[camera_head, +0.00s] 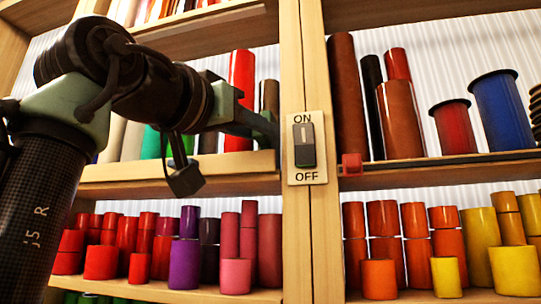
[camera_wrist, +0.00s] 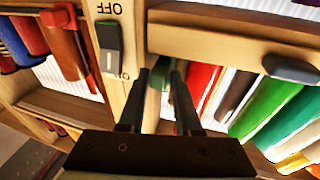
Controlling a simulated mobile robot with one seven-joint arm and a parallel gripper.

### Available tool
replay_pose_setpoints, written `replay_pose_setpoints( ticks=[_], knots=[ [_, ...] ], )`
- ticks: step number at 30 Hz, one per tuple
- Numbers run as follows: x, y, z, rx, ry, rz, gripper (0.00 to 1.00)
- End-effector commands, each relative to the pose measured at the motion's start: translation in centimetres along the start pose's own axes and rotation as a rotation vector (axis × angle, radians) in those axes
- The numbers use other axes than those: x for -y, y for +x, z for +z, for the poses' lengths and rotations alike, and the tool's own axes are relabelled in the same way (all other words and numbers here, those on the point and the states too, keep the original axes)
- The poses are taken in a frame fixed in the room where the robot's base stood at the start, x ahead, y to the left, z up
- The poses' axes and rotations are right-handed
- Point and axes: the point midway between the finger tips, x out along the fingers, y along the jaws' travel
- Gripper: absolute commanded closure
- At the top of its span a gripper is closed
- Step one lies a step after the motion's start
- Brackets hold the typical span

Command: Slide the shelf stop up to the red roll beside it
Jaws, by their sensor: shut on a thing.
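The red roll (camera_head: 241,88) stands upright on the left middle shelf; it also shows in the wrist view (camera_wrist: 204,84). My gripper (camera_head: 270,130) reaches over that shelf at its right end, close to the post and to the right of the red roll. In the wrist view its two dark fingers (camera_wrist: 162,74) are close together, with a green-grey piece, seemingly the shelf stop (camera_wrist: 160,88), between them. My gripper is shut on this piece. The fingers and arm hide most of it. Its gap to the red roll is hard to judge.
A wooden post (camera_head: 296,235) with an ON/OFF switch (camera_head: 304,146) is just right of my gripper. A small red block (camera_head: 351,163) sits on the right shelf's slotted edge. The left shelf's front lip (camera_head: 235,164) runs below my gripper. A brown roll (camera_head: 269,95) stands behind.

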Motion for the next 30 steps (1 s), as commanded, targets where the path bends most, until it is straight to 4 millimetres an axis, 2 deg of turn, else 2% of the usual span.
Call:
replay_pose_setpoints(
  ticks=[16, 17, 19, 30],
  knots=[
    [1.7, -0.4, 0.0, 0.000, -0.001, 0.000, 0.98],
    [1.7, -0.4, 0.0, 0.000, 0.000, 0.000, 0.64],
    [1.6, -0.4, 0.0, 0.000, 0.000, 0.000, 0.53],
    [1.6, -0.8, 0.1, -0.001, 0.000, 0.000, 0.53]
  ],
)
